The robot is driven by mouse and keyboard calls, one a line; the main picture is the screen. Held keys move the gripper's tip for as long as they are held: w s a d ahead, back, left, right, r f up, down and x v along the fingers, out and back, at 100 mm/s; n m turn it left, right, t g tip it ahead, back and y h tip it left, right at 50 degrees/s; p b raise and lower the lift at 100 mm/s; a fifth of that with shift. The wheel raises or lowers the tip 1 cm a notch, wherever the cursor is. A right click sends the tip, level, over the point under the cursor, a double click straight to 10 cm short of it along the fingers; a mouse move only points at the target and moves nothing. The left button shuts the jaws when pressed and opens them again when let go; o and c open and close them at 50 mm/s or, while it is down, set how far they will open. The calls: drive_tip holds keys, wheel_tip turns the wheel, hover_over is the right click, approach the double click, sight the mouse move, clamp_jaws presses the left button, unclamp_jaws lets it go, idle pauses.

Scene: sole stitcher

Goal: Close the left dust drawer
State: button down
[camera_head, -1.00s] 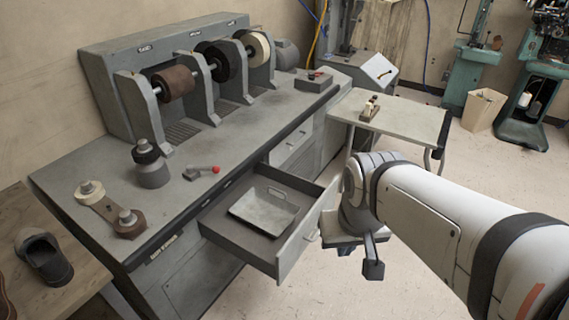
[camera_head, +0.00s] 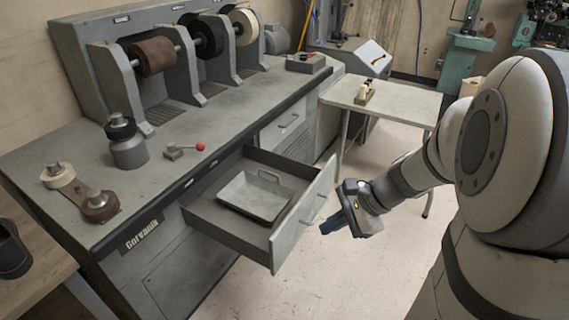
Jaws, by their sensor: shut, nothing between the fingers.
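The left dust drawer (camera_head: 232,243) is pulled out of the front of the grey finishing machine (camera_head: 150,205). A grey metal pan (camera_head: 243,207) with a handle lies inside it. The drawer's front panel (camera_head: 303,218) faces right, with a handle (camera_head: 314,207) on its outer face. My gripper (camera_head: 328,227) is just to the right of the front panel, low and pointing left towards it. Its fingers are shut and hold nothing. I cannot tell whether the fingertips touch the panel.
A second drawer (camera_head: 283,127) further back is shut. A small table (camera_head: 400,102) with a tool on it stands behind my arm. The floor (camera_head: 300,283) in front of the drawer is clear.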

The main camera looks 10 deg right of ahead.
drive_tip(key=w+d+f+m+t+y+b, duration=0.2)
drive_tip(key=w+d+f+m+t+b, duration=0.3)
drive_tip(key=w+d+f+m, duration=0.35)
drive_tip(key=m+b, duration=0.2)
drive_tip(key=b, duration=0.1)
approach(295, 216)
drive_tip(key=shift+n, duration=0.25)
drive_tip(key=x, duration=0.5)
drive_tip(key=shift+s+f, duration=0.1)
drive_tip(key=shift+f, duration=0.45)
drive_tip(key=shift+w+a+r, duration=0.1)
drive_tip(key=shift+w+a, duration=0.3)
drive_tip(key=shift+a, duration=0.05)
drive_tip(key=shift+w, duration=0.1)
